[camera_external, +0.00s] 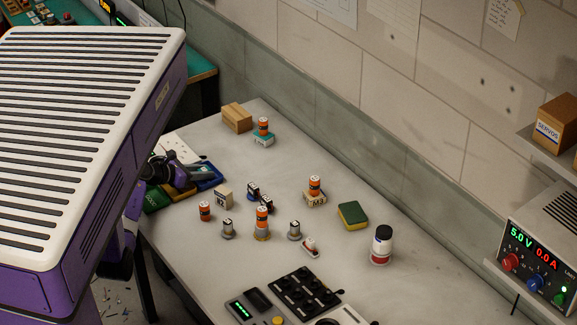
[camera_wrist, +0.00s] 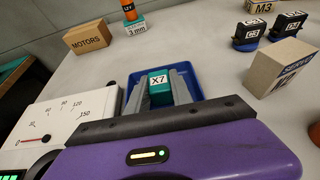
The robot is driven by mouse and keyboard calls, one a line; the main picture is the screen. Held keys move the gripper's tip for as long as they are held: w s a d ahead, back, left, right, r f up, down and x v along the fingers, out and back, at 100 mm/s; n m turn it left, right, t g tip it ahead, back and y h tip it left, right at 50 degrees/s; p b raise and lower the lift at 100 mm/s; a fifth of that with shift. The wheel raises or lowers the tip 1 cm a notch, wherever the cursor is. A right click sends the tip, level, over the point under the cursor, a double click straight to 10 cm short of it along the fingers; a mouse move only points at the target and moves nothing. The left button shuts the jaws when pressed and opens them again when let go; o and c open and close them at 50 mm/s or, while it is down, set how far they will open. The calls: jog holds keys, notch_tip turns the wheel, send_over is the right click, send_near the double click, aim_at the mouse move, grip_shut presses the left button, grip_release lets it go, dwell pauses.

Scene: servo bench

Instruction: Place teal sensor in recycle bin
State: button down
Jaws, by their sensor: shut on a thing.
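The teal sensor (camera_wrist: 159,92), a small block with a white X7 label on top, is between the fingers of my gripper (camera_wrist: 159,90) in the wrist view. My gripper is shut on it. A blue bin (camera_wrist: 194,76) is beyond and around the fingers in that view; I cannot tell the sensor's height over it. In the external view my gripper (camera_external: 190,172) is at the blue bin (camera_external: 211,179), at the table's left edge, and the sensor cannot be made out. A green bin (camera_external: 156,199) is beside the blue one. I cannot tell for certain which is the recycle bin.
A white dial meter (camera_wrist: 72,114) is just left of my gripper. A MOTORS box (camera_wrist: 88,38) stands farther back. A SERVO box (camera_wrist: 282,68) and several small components stand to the right. Bare tabletop lies between the blue bin and the SERVO box.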

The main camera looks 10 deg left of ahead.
jog(key=shift+f, duration=0.1)
jog(key=c, duration=1.1)
grip_release()
jog(key=shift+c, duration=0.2)
jog(key=shift+a, duration=0.1)
jog(key=v, duration=1.2)
